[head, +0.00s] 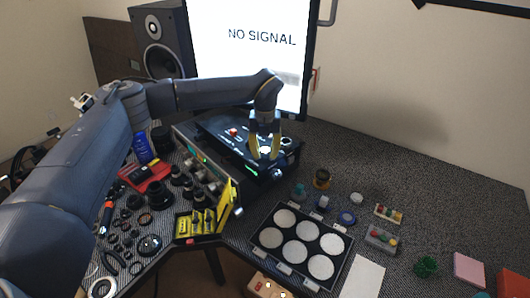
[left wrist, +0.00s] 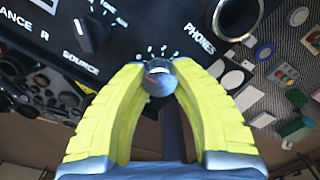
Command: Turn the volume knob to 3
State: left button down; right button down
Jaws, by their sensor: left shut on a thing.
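The volume knob (left wrist: 159,80) is a small grey knob on the black device panel, with small white numbers in an arc above it in the left wrist view. A short red mark shows on the left part of its face; I cannot tell exactly which number it points to. My left gripper (head: 264,153) reaches down to the black device (head: 225,132). In the left wrist view its yellow fingers (left wrist: 160,76) are closed on the knob's two sides. The knob is hidden behind the fingers in the head view. My right gripper is not in view.
The source knob (left wrist: 90,34) is left of the volume knob, and the phones socket (left wrist: 236,17) is to its right. A tray with white discs (head: 254,238), a yellow box (head: 184,226) and small parts surround the device. A monitor (head: 250,60) stands behind.

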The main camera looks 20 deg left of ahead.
pick_arm(q)
jog(key=shift+s, duration=0.1)
jog(key=m, duration=0.4)
jog(key=shift+f, duration=0.1)
jog(key=m, duration=0.4)
jog(key=shift+a+m, duration=0.15)
jog(key=shift+m, duration=0.15)
jog(key=m, duration=0.4)
jog(key=shift+a, duration=0.1)
jog(key=shift+a+m, duration=0.1)
jog(key=shift+m, duration=2.4)
